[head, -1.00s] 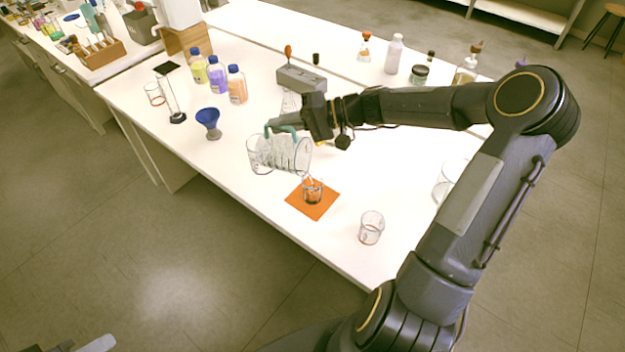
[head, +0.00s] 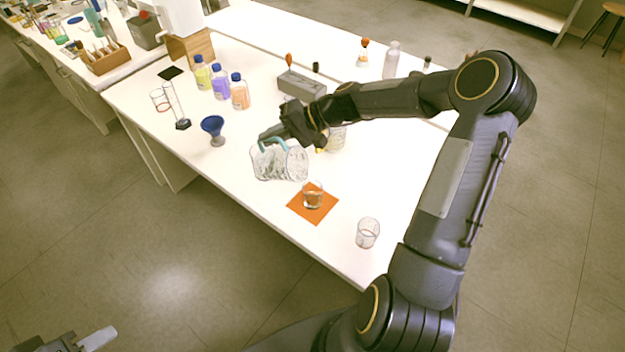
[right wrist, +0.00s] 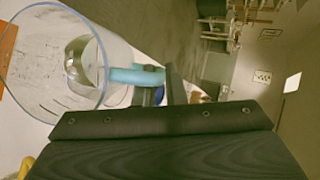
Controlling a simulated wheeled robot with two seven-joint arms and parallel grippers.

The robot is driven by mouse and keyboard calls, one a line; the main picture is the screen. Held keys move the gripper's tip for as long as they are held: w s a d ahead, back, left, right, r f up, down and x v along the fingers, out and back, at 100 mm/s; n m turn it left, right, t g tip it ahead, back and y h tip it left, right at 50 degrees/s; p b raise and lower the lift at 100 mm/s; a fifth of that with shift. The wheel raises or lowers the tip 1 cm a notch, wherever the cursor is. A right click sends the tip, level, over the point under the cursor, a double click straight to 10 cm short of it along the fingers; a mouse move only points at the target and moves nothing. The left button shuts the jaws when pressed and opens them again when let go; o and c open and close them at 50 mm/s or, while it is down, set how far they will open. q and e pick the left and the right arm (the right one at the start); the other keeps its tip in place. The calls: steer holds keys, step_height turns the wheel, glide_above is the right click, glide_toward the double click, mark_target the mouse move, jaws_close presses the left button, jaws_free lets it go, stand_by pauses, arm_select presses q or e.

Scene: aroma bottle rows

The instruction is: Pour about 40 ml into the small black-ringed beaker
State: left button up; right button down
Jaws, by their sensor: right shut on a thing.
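My right gripper (head: 274,136) is shut on the teal handle of a clear glass jug (head: 268,166). The jug is held in the air, a little up and left of the orange mat, and looks tilted to the right. Its open mouth and teal handle also show in the right wrist view (right wrist: 128,76), with some clear liquid inside. A small clear beaker (head: 313,196) stands upright on the orange mat (head: 304,213); its ring looks dark, but its liquid level is too small to read. Part of my left gripper (head: 92,341) shows at the lower left edge; its jaws cannot be judged.
Another clear beaker (head: 368,233) stands near the table's front edge. A blue funnel (head: 212,125), a red-ringed beaker (head: 160,99), a cylinder (head: 178,108) and blue-capped bottles (head: 220,84) stand to the left. A grey block (head: 300,86) lies behind the gripper. The front left tabletop is clear.

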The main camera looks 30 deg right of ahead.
mark_target(260, 151)
steer(key=shift+w+r, duration=0.1)
steer(key=w+a+m+g+h+p, duration=0.1)
steer(key=w+a+g+h+p, duration=0.1)
steer(key=p, duration=0.8)
steer(key=shift+w+a+g+h+p, duration=0.3)
steer(key=shift+w+g+h+p, duration=0.15)
steer(key=shift+g+h, duration=0.25)
steer(key=w+a+f+m+g+h, duration=0.2)
steer(key=w+a+g+h, duration=0.1)
steer(key=w+g+h, duration=0.1)
steer(key=shift+w+a+f+g+h+p, duration=0.25)
steer(key=shift+w+f+g+p, duration=0.2)
steer(key=shift+g, duration=0.35)
steer(key=shift+w+r, duration=0.1)
steer(key=shift+d, duration=0.1)
